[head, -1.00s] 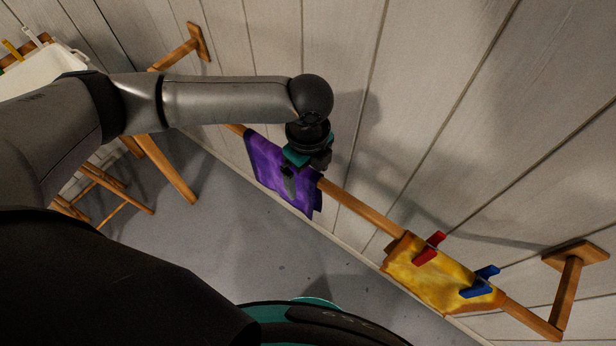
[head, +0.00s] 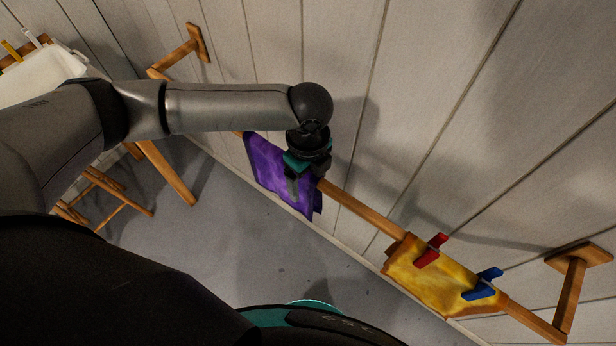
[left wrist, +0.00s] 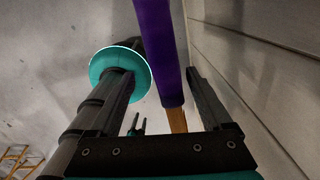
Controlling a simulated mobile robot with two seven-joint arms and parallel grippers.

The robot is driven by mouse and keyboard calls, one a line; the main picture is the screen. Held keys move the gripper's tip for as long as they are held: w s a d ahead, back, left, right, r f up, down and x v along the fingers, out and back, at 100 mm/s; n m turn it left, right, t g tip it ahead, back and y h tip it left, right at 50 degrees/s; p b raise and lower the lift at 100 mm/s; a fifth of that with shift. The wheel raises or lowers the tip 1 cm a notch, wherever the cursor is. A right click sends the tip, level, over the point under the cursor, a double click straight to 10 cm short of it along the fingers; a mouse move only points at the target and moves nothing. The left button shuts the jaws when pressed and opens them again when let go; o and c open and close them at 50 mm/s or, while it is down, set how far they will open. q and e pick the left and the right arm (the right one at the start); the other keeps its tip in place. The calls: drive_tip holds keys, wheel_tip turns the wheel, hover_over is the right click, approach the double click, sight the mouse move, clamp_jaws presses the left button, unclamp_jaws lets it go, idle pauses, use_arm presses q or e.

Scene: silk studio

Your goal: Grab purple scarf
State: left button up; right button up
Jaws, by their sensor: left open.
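The purple scarf (head: 270,168) hangs folded over a wooden rail (head: 360,208) on the wall, at the middle of the head view. My left gripper (head: 306,178) is over the scarf's right end, with its fingers pointing down on either side of the rail. In the left wrist view the scarf (left wrist: 162,50) runs as a narrow purple strip between the two open fingers (left wrist: 165,80). A gap shows on both sides, so the jaws are not closed on it. Part of the scarf is hidden behind the gripper in the head view.
A yellow scarf (head: 435,278) hangs further right on the rail with a red peg (head: 430,250) and a blue peg (head: 482,283). Wooden brackets hold the rail to the plank wall. A wooden stand with a white container (head: 40,75) is at the left. Grey floor lies below.

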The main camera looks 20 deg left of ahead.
use_arm(q)
drive_tip(key=shift+s+f, duration=0.1)
drive_tip(key=shift+f, duration=0.05)
drive_tip(key=c, duration=1.2)
wheel_tip(320, 180, up, 12)
drive_tip(key=p, duration=1.3)
drive_tip(key=shift+p, duration=0.3)
clamp_jaws()
wheel_tip(320, 180, up, 9)
drive_tip(key=p, duration=0.9)
